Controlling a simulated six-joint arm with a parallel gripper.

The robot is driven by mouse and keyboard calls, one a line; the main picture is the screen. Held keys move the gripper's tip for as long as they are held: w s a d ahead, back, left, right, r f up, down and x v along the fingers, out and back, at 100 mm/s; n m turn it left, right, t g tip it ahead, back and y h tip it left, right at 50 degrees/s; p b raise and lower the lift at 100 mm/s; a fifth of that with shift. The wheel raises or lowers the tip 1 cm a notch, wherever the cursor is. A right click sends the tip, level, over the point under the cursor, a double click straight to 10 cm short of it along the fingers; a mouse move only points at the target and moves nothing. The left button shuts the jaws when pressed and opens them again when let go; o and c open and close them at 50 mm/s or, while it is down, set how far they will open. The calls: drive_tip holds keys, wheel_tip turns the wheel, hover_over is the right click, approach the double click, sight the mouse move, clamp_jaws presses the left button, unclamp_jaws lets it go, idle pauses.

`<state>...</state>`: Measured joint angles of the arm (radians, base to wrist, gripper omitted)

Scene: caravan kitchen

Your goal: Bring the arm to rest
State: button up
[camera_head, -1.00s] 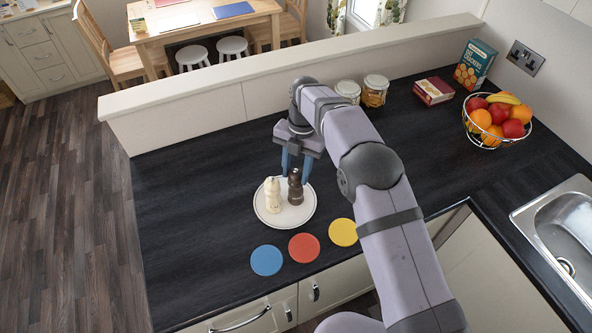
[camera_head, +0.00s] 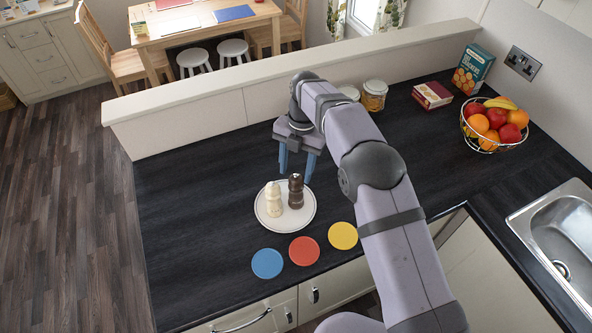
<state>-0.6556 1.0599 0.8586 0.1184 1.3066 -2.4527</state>
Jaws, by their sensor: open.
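My gripper (camera_head: 297,165) is open and empty, with its blue fingers pointing down above the far side of a white plate (camera_head: 267,219). A cream mill (camera_head: 273,200) and a dark brown mill (camera_head: 296,191) stand upright on the plate. The fingers show just behind and above the dark mill, and a gap to it shows in the picture. My arm reaches in from the lower right.
Blue (camera_head: 267,263), red (camera_head: 304,250) and yellow (camera_head: 342,235) discs lie along the counter's front. Jars (camera_head: 373,95), a red box (camera_head: 432,94), a crackers box (camera_head: 473,67) and a wire fruit bowl (camera_head: 495,143) stand behind, near a low wall (camera_head: 200,100). The counter's left is clear.

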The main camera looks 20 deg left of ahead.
wheel_tip(320, 180, up, 2)
drive_tip(key=shift+r+p, duration=0.2)
drive_tip(key=shift+p, duration=0.3)
drive_tip(key=shift+r, duration=1.1)
drive_tip(key=s+d+m+t+b, duration=0.15)
drive_tip(key=d+m+b, duration=0.45)
drive_tip(key=d+m, duration=1.3)
drive_tip(key=s+d+f+m+b, duration=0.2)
drive_tip(key=s+d+f+m, duration=0.2)
drive_tip(key=s+d+m, duration=0.4)
drive_tip(key=s+d+f+m+b, duration=0.2)
drive_tip(key=s+d+f+m, duration=0.2)
drive_tip(key=s+d+m, duration=0.4)
drive_tip(key=shift+s+d+f, duration=0.3)
drive_tip(key=shift+s+d, duration=0.2)
drive_tip(key=shift+s, duration=0.75)
